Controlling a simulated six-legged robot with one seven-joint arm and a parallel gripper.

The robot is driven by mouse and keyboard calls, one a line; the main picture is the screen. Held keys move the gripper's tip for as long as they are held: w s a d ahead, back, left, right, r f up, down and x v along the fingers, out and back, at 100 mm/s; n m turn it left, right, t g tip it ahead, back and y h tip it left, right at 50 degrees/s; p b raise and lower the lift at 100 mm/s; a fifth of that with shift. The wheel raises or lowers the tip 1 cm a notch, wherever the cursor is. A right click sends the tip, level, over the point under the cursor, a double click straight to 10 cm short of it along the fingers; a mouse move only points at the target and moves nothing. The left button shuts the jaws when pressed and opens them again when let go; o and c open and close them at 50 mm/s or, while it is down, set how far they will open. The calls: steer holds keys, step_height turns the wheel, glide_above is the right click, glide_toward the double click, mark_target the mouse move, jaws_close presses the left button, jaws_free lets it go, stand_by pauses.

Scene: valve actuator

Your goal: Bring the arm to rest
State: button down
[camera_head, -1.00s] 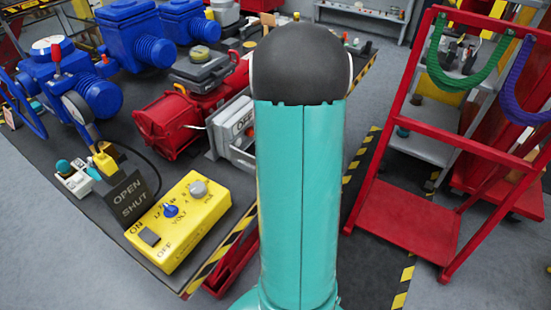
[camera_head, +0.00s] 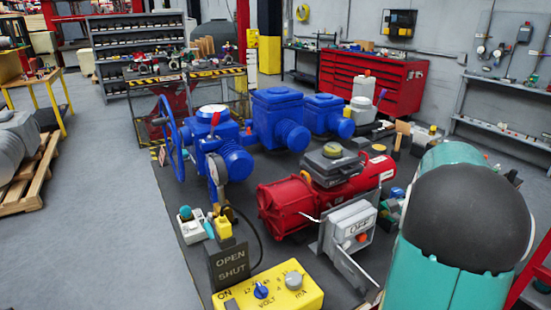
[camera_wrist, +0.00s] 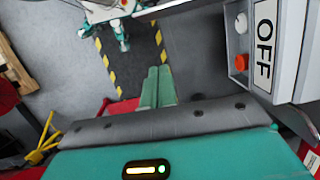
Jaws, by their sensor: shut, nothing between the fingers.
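My arm, teal with a dark rounded joint cover, rises at the lower right of the head view and hides what is behind it. My gripper (camera_wrist: 157,84) shows in the wrist view, with its two green fingers side by side, shut and empty. It is out of sight in the head view. In the wrist view, a grey box with an OFF plate (camera_wrist: 264,45) and an orange-red button (camera_wrist: 241,62) is to the right of the fingers, apart from them. The same box (camera_head: 347,228) stands left of my arm in the head view.
A yellow box with dials (camera_head: 268,291), an OPEN/SHUT sign (camera_head: 230,264), a red actuator (camera_head: 290,205) and blue actuators (camera_head: 277,118) stand on the dark platform left of my arm. A red tool cabinet (camera_head: 372,82) is behind. Open grey floor (camera_head: 110,190) lies at left.

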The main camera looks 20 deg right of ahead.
steer(key=shift+w+a, duration=0.1)
steer(key=w+a+r+n+t+h, duration=0.1)
steer(key=w+a+r+n, duration=0.2)
steer(key=a, duration=0.6)
steer(key=a+r+n+h, duration=0.1)
steer(key=a+r+n, duration=0.3)
steer(key=a, duration=0.5)
steer(key=s+a+n+t, duration=0.2)
steer(key=a+n, duration=0.3)
steer(key=a, duration=0.4)
steer(key=s+a+n+t, duration=0.2)
steer(key=s+a+n, duration=0.2)
steer(key=a, duration=0.5)
steer(key=shift+s+a+r+n+t+h, duration=0.3)
steer(key=shift+r+n+h, duration=0.15)
steer(key=shift+n, duration=0.35)
steer(key=shift+d, duration=0.15)
